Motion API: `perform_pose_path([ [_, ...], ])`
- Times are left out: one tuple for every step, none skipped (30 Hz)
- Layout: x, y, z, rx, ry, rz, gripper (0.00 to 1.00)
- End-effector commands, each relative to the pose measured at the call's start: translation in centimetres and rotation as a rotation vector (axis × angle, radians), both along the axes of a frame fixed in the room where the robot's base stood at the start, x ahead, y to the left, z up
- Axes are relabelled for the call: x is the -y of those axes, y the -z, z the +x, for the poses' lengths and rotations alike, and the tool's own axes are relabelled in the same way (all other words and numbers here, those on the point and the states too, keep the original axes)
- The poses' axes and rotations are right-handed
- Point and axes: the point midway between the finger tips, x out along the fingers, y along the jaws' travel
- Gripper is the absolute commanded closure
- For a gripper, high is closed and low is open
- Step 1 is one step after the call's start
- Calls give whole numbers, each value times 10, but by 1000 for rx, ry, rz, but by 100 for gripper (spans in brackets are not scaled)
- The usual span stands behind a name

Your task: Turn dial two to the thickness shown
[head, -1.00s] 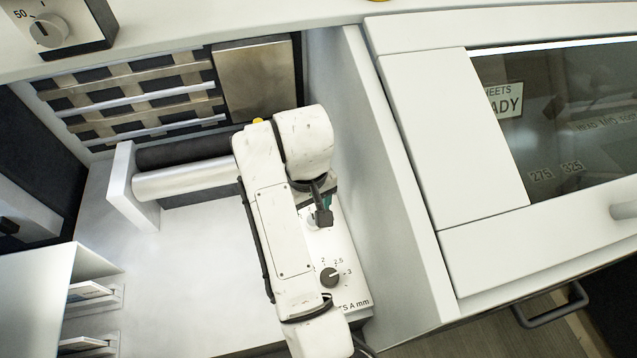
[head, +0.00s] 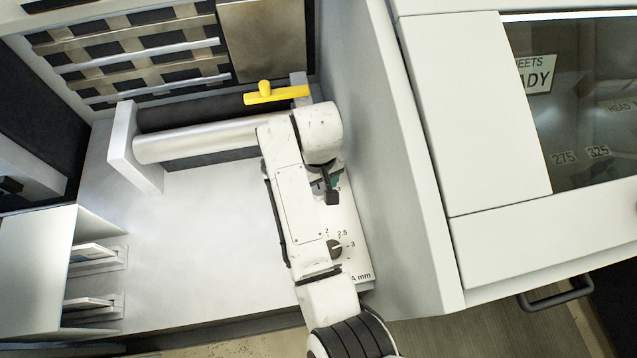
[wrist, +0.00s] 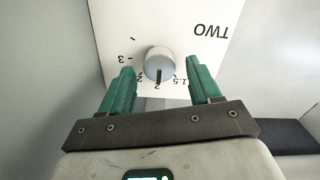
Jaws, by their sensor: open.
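Dial two is a pale round knob (wrist: 160,55) on a white panel (wrist: 208,16) marked TWO, upside down in the wrist view. Its dark pointer line is at or near the 2 mark, with 1.5 to the right and 3 to the left. My gripper (wrist: 160,68) is open, with one green finger on each side of the knob; I cannot tell whether either touches it. In the head view my gripper (head: 334,190) is mostly hidden by my arm, and dial two cannot be made out there. I see no clear thickness reading.
A dark dial (head: 334,248) with marks 2, 2.5 and 3 sits nearer on the same panel. A yellow handle (head: 277,94) and a silver roller (head: 195,144) lie beyond. A white wall (head: 385,150) stands close right.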

Motion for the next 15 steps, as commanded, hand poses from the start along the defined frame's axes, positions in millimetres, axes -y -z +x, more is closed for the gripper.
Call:
perform_pose_path([
  [0, 4, 0, 0, 0, 0, 37],
  [0, 5, 0, 1, 0, 1, 37],
  [0, 6, 0, 1, 0, 1, 37],
  [0, 7, 0, 1, 0, 1, 37],
  [0, 8, 0, 1, 0, 1, 37],
  [0, 8, 0, 1, 0, 1, 37],
  [0, 8, 0, 1, 0, 1, 37],
  [0, 8, 0, 1, 0, 1, 37],
  [0, 8, 0, 1, 0, 1, 37],
  [0, 8, 0, 1, 0, 1, 37],
  [0, 8, 0, 1, 0, 1, 37],
  [0, 8, 0, 1, 0, 1, 37],
  [0, 8, 0, 1, 0, 1, 40],
  [0, 8, 0, 1, 0, 1, 43],
  [0, 8, 0, 1, 0, 1, 47],
])
